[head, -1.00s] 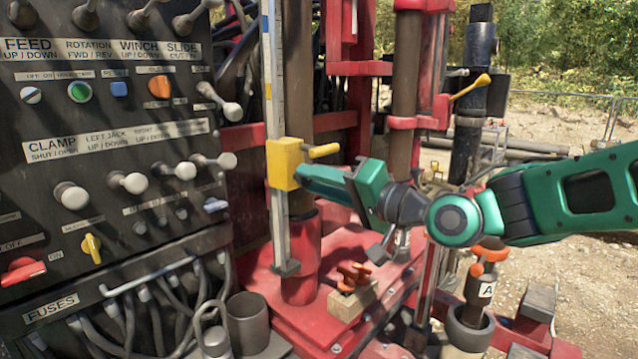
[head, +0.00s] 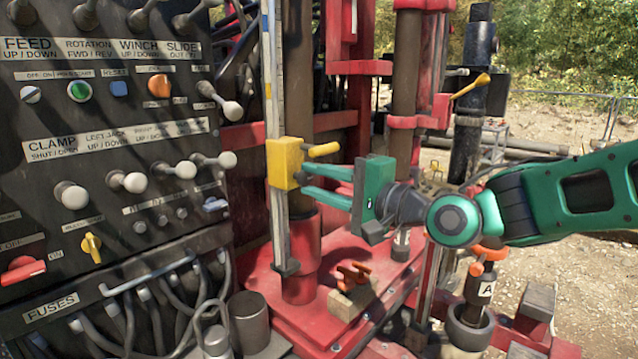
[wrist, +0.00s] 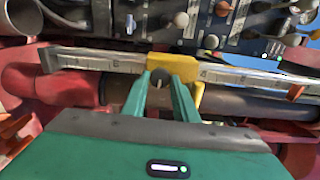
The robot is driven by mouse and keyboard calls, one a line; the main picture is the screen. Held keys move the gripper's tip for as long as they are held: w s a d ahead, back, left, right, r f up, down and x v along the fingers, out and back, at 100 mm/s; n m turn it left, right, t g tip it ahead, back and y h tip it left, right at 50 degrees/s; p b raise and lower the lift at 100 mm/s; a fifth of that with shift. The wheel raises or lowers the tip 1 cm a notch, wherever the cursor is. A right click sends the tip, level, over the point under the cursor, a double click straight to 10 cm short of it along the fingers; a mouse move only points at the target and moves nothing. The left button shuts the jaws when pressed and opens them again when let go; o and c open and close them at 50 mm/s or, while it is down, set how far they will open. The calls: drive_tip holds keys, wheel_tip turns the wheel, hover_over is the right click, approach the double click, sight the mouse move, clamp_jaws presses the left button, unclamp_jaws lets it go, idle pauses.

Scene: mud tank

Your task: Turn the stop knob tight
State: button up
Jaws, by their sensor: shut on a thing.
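A yellow stop block (head: 284,163) sits on the upright graduated rail, with a yellow handle sticking out to its right. In the wrist view the yellow block (wrist: 172,62) lies across the scale. My green gripper (head: 308,181) reaches the block from the right, its fingers level with the block's lower part. In the wrist view the fingertips (wrist: 160,80) are closed around a small dark round knob (wrist: 158,74) on the block's face. The knob is mostly hidden between the fingers, and the head view does not show it clearly.
A black control panel (head: 110,140) with levers and switches stands at left. A grey cup (head: 248,322) and orange-handled piece on a wooden block (head: 352,300) are below my gripper. A yellow-handled lever (head: 470,87) is at upper right. Red frame posts stand behind.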

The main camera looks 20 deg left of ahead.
drive_tip(key=shift+w+d, duration=0.25)
drive_tip(key=shift+w, duration=0.15)
drive_tip(key=o, duration=1)
drive_tip(key=shift+f, duration=0.1)
drive_tip(key=shift+s+a, duration=0.1)
drive_tip(key=shift+s, duration=0.1)
drive_tip(key=v, duration=1)
drive_tip(key=shift+s+d, duration=0.1)
drive_tip(key=shift+d, duration=0.25)
drive_tip(key=shift+f, duration=0.1)
